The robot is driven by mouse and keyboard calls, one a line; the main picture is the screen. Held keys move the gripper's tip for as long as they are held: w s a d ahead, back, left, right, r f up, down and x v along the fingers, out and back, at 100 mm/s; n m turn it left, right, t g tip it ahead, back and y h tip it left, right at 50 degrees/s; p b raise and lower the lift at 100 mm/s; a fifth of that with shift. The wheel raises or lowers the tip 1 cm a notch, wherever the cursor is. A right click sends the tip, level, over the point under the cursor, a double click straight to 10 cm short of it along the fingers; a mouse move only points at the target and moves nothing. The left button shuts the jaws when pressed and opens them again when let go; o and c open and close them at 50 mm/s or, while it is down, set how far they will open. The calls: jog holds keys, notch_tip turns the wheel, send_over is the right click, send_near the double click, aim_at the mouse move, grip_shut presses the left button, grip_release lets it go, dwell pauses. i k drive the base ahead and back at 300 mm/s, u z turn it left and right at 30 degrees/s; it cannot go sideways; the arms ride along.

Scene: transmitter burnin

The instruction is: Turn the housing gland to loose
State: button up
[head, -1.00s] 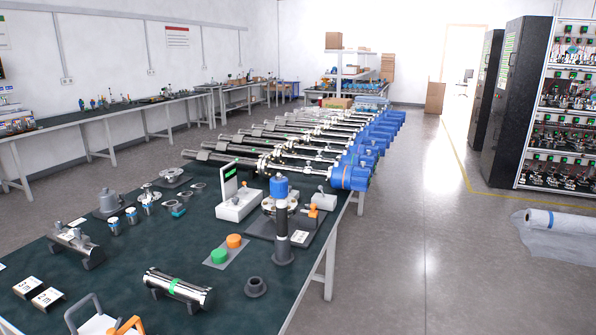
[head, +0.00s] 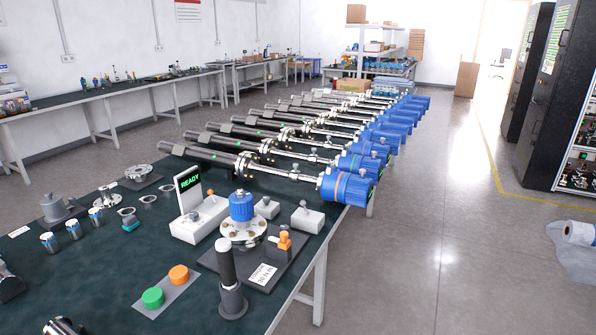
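A blue transmitter housing (head: 241,206) stands upright on a silver bolted flange (head: 243,232) on a dark base plate (head: 287,262) near the bench's right edge. A small orange fitting (head: 284,240) sits at the right of the flange; I cannot tell whether it is the housing gland. A small display on a white box (head: 187,183) behind the housing reads READY in green. A black-and-grey upright cylinder (head: 229,270) stands in front of the flange and partly hides the plate. The gland's setting is too small to tell. My gripper is not in view.
A green button (head: 153,298) and an orange button (head: 179,275) sit on a grey plate at front. Two white boxes with knobs (head: 308,218) are right of the housing. A row of blue-headed transmitters (head: 348,187) lies behind.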

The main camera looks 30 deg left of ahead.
aim_at(240, 194)
jog(key=i, duration=1.25)
jog(key=u, duration=2.4)
jog(key=i, duration=1)
jog(key=u, duration=0.05)
